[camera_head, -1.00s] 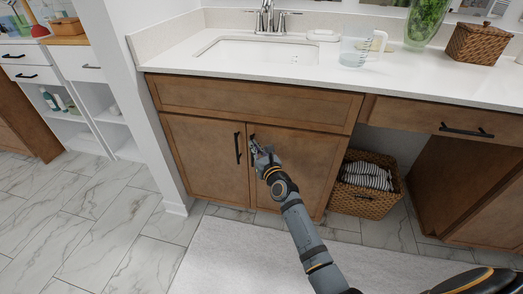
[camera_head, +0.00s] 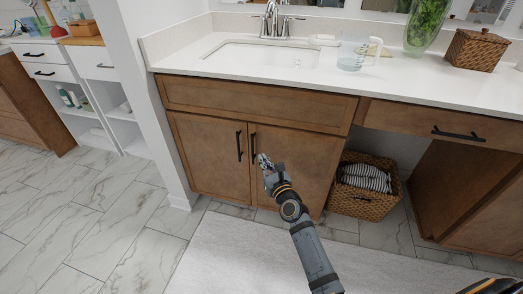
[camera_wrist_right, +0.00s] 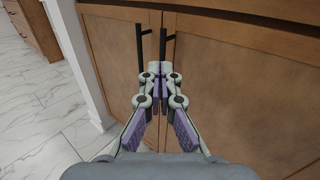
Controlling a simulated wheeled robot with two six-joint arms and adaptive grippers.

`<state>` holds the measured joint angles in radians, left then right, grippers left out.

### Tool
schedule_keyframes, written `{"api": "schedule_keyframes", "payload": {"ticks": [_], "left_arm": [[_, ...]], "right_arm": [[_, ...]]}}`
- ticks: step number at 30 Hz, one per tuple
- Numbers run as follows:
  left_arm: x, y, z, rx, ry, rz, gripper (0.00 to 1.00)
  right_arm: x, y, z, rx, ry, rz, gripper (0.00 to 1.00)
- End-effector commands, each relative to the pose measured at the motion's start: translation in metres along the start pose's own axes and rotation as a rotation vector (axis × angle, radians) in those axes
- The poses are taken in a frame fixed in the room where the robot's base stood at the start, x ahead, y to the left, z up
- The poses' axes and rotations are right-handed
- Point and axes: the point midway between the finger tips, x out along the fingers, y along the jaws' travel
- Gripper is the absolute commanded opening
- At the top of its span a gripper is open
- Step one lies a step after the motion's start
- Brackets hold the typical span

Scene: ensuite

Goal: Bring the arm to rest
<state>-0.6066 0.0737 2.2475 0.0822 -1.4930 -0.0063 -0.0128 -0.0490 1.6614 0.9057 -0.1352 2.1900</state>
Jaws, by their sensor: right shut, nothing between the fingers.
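My right gripper (camera_head: 264,160) is in front of the right door of the wooden vanity cabinet (camera_head: 262,97), just right of that door's black handle (camera_head: 253,146). In the right wrist view the gripper (camera_wrist_right: 158,75) is shut with its fingertips together and nothing between them. The two black door handles show just beyond the fingertips there, and the gripper appears apart from them. Both cabinet doors are closed. My left gripper does not show.
The white countertop (camera_head: 420,82) above holds a sink (camera_head: 262,54), a clear pitcher (camera_head: 352,52) and a wicker box (camera_head: 476,48). A basket with striped towels (camera_head: 362,202) stands under the counter at right. A pale rug (camera_head: 225,262) covers the floor in front.

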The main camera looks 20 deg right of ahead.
Motion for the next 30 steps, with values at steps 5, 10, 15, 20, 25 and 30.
{"api": "schedule_keyframes", "payload": {"ticks": [5,10,15,20,25,30], "left_arm": [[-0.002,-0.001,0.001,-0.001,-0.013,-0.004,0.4],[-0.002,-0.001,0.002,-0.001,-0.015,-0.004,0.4],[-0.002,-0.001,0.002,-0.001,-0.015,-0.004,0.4],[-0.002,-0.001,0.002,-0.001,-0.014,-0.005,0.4],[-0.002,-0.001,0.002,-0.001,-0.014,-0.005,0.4],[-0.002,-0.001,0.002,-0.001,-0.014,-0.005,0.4]], "right_arm": [[-0.033,0.002,-0.002,0.0,0.002,0.0,0.0],[-0.043,0.003,-0.001,-0.001,0.001,0.0,0.0],[-0.044,0.003,-0.001,0.0,0.001,0.0,0.0],[-0.046,0.005,-0.004,-0.032,0.011,0.012,0.0],[-0.079,0.036,-0.041,-0.564,0.14,0.226,0.0],[-0.16,0.057,-0.114,-1.426,0.268,0.708,0.0]]}}
